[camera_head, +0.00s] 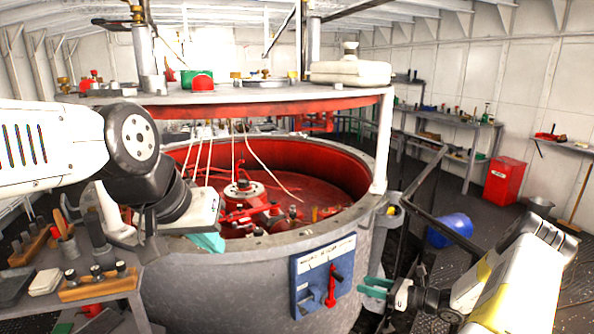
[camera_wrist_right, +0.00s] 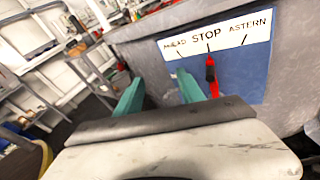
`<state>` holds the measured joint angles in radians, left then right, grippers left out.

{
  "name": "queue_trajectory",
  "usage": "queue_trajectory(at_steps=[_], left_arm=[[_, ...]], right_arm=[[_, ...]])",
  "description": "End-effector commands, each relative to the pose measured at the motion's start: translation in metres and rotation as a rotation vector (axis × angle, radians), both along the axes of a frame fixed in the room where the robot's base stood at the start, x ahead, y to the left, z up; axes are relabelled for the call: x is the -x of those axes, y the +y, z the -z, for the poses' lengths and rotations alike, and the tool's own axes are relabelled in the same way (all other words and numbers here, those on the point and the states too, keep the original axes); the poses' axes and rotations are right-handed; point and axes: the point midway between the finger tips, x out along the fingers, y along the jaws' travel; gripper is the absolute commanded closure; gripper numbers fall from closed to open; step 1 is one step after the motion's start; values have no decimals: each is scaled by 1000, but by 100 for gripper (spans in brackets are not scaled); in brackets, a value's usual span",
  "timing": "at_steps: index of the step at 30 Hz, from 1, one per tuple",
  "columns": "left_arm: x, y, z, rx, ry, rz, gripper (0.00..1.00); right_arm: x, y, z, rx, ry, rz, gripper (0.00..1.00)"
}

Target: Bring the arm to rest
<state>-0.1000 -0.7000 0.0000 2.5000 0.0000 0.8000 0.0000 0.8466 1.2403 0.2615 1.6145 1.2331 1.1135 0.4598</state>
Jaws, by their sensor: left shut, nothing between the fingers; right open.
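My left gripper (camera_head: 207,242) has teal fingertips, shut and empty, in front of the drum's left rim, at the end of the white and black left arm (camera_head: 55,150). My right gripper (camera_head: 374,287) is open, its teal fingers just right of the blue lever panel (camera_head: 301,293) in the head view. The right wrist view shows the open fingers (camera_wrist_right: 160,94) apart, with nothing between them. The red lever (camera_head: 331,290) on the panel stands nearly upright, and it also shows in the right wrist view (camera_wrist_right: 211,76) under the word STOP, beyond the right-hand finger.
A large grey drum (camera_head: 240,285) with a red inside fills the middle. A tool bench (camera_head: 85,292) stands at the lower left. Dark floor shows around the barrel.

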Motion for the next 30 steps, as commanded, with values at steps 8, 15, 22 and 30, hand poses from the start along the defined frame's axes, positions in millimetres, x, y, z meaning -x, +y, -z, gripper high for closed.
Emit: queue_trajectory(at_steps=[8,15,22,30], left_arm=[[0,0,0,0,0,0,100],[0,0,0,0,0,0,100],[0,0,0,0,0,0,100],[0,0,0,0,0,0,100]], right_arm=[[27,53,-118,390,-223,-396,54],[76,86,-205,724,-444,-704,54],[134,105,-275,1031,-678,-956,54],[209,109,-338,1384,-972,-1189,54]])
